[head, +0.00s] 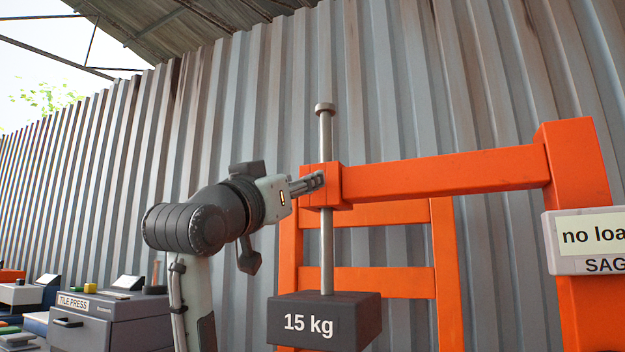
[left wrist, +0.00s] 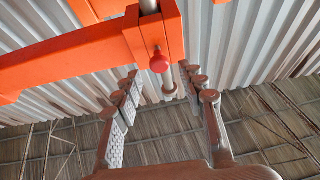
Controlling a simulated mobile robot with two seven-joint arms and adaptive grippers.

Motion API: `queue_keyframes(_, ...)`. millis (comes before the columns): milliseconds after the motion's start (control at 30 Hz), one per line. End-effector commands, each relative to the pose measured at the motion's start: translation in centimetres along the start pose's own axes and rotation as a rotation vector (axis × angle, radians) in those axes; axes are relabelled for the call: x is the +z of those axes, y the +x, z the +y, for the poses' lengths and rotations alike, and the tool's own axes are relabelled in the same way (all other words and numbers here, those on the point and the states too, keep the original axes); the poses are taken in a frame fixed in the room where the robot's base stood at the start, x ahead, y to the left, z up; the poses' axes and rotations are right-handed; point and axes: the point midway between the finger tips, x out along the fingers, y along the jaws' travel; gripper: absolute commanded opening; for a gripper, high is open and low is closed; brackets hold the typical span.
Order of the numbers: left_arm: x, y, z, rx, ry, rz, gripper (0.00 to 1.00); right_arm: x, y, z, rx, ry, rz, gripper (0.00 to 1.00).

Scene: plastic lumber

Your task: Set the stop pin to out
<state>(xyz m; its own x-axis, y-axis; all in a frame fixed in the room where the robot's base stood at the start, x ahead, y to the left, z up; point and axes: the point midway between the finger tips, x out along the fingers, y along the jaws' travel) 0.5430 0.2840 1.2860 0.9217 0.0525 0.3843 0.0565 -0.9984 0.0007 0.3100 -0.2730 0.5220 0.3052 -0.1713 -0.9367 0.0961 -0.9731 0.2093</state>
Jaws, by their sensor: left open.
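The stop pin (left wrist: 160,62) shows in the left wrist view as a red round knob on the side of the orange collar (left wrist: 150,30). In the head view the collar (head: 325,172) is at the end of the orange arm, and the pin is hidden by my gripper. My left gripper (head: 314,182) is at the collar's left side. In the left wrist view its fingers (left wrist: 160,76) are open, one on each side of the knob, with gaps visible. A steel rod (head: 326,250) passes through the collar, with a dark 15 kg block (head: 350,312) at its lower end.
An orange frame (head: 447,270) stands behind the rod. A display (head: 590,238) reading "no loa", cut off, is at the right. A grey tile press (head: 105,322) stands at the lower left. A corrugated wall (head: 400,90) closes the back.

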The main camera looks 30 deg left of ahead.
Motion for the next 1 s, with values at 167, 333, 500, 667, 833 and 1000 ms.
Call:
queue_keyframes(167, 0.0, 2.9, 0.0, 0.0, 0.0, -0.003, 0.41, -0.2, 0.7, -0.1, -0.005, -0.001, -0.002, 0.4)
queue_keyframes(333, 0.0, 4.3, 0.0, 0.001, 0.001, -0.002, 0.41, -0.3, 1.4, -0.3, -0.009, -0.003, 0.001, 0.4)
queue_keyframes(500, 0.0, 4.6, 0.0, 0.001, 0.001, 0.0, 0.41, -0.3, 1.7, -0.3, -0.01, -0.003, -0.002, 0.4)
queue_keyframes(667, 0.1, 4.5, 0.0, 0.001, 0.001, -0.001, 0.37, -0.3, 1.7, -0.4, -0.01, -0.002, -0.002, 0.4)
queue_keyframes(833, 0.1, 4.5, 0.0, 0.001, 0.001, -0.001, 0.16, -0.4, 1.6, -0.4, -0.011, -0.001, -0.001, 0.4)
queue_keyframes(1000, 0.1, 4.5, 0.0, 0.001, 0.001, -0.001, 0.0, -0.5, 1.5, -0.4, -0.01, -0.001, 0.003, 0.4)
